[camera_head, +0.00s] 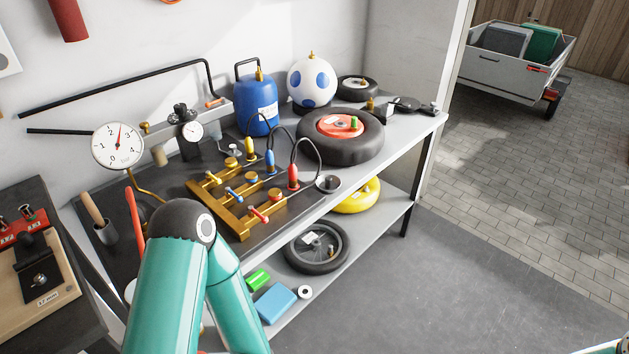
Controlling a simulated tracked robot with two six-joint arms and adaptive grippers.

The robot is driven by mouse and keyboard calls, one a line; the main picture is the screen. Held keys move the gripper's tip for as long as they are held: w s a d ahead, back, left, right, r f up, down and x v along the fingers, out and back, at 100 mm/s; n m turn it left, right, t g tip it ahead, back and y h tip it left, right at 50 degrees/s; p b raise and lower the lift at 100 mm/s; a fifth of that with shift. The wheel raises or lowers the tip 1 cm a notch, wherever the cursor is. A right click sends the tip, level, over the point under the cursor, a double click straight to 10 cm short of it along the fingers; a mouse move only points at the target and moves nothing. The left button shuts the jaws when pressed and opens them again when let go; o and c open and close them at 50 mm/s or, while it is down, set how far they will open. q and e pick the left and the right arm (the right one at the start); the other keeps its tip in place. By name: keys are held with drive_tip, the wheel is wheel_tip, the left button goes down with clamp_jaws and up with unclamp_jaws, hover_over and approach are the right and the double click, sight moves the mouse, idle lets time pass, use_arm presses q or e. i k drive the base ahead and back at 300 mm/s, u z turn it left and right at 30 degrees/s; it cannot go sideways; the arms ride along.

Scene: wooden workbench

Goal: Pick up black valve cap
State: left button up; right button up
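A small round dish (321,187) sits at the front edge of the bench, right of the brass manifold. A small dark piece (332,181) lies in it and may be the black valve cap; it is too small to be sure. The brass manifold (232,221) carries red, blue and yellow fittings on the bench's dark top. My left arm rises from the bottom left with its black elbow before the bench, and its forearm runs down out of the picture. Neither gripper is in view. Only a sliver of my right arm shows at the bottom right corner.
A pressure gauge (117,147), blue tank (257,105), white ball with blue spots (312,83) and black tyre (345,147) crowd the bench. The lower shelf holds a wheel (316,248), yellow ring (358,197) and blue box (274,303). Open floor (440,280) lies right.

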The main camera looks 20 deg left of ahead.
sight(328, 180)
drive_tip(key=i, duration=0.9)
